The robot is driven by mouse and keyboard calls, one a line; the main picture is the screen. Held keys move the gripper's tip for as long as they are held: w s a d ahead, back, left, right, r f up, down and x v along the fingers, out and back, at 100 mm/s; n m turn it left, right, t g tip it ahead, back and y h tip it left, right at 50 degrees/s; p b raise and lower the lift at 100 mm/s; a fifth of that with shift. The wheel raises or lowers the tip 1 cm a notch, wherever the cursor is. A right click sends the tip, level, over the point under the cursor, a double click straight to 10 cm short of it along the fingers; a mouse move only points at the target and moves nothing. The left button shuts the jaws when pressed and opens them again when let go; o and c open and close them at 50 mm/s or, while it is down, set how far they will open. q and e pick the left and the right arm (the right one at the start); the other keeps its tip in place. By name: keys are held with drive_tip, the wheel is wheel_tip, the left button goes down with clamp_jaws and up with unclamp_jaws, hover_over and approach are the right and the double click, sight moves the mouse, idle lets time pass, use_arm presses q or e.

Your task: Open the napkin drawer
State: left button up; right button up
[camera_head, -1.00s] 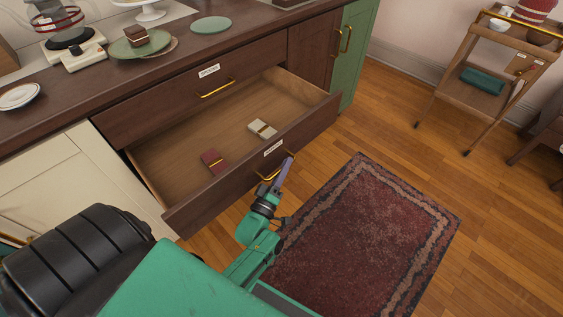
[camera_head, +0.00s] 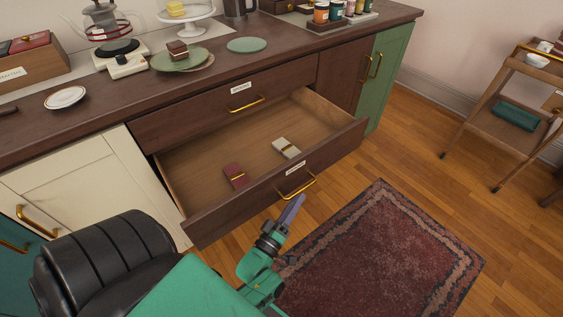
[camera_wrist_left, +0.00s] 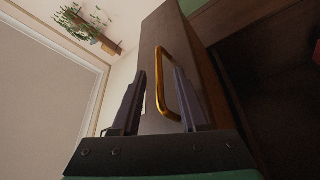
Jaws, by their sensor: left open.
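The lower drawer (camera_head: 240,205) of the dark wood cabinet stands pulled out. Its front bears a small white label (camera_head: 296,168), too small to read, and a gold handle (camera_head: 297,188). Inside lie a dark red banded bundle (camera_head: 235,175) and a pale banded bundle (camera_head: 286,148), perhaps napkins. My right gripper is not in view.
A shut upper drawer (camera_head: 205,110) with its own gold handle is above. The countertop carries a green plate (camera_head: 179,60) with cake, a coffee maker and other items. A red rug (camera_head: 385,255) lies on the floor. A wooden cart (camera_head: 508,105) stands at the right.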

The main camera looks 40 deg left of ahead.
use_arm(q)
drive_tip(key=v, duration=0.9)
